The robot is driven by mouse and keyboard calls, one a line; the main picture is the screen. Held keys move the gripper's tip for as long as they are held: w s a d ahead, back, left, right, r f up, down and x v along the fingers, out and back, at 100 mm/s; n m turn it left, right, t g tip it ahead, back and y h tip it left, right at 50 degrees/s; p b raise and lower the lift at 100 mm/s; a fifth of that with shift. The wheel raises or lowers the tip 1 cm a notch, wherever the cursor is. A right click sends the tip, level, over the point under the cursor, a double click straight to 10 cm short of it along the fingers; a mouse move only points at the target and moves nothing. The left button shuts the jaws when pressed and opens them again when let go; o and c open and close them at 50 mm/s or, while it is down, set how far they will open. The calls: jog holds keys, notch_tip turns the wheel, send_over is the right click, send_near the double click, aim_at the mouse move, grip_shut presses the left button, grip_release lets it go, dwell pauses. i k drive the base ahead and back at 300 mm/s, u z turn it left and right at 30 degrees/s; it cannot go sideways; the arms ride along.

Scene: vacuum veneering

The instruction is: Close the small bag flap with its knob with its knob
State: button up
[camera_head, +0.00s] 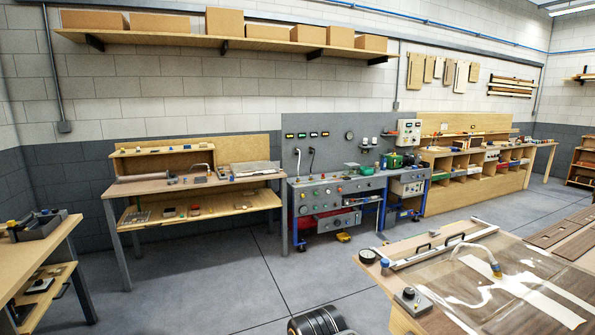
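I cannot make out with certainty the small bag flap or its knob. A clear bag (539,293) lies over wood panels on the table at the lower right, with a hose fitting (496,271) on it. A small flat greyish piece (249,169) lies at the right end of the wooden bench against the back wall; it is too small to tell whether it is a bag with a flap. My gripper is not in view. A dark ribbed rounded part at the bottom edge seems to be mine.
The wooden bench (120,188) and a grey control bench (297,190) with knobs stand along the back wall. Wooden cubbies (480,187) stand right of them. Another bench (70,228) is at the left edge. The grey floor (200,285) between is clear.

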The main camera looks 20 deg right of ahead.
aim_at(252, 165)
jog(key=z, duration=0.6)
jog(key=i, duration=4.4)
jog(key=u, duration=3.3)
jog(key=k, duration=2.15)
jog(key=z, duration=1.75)
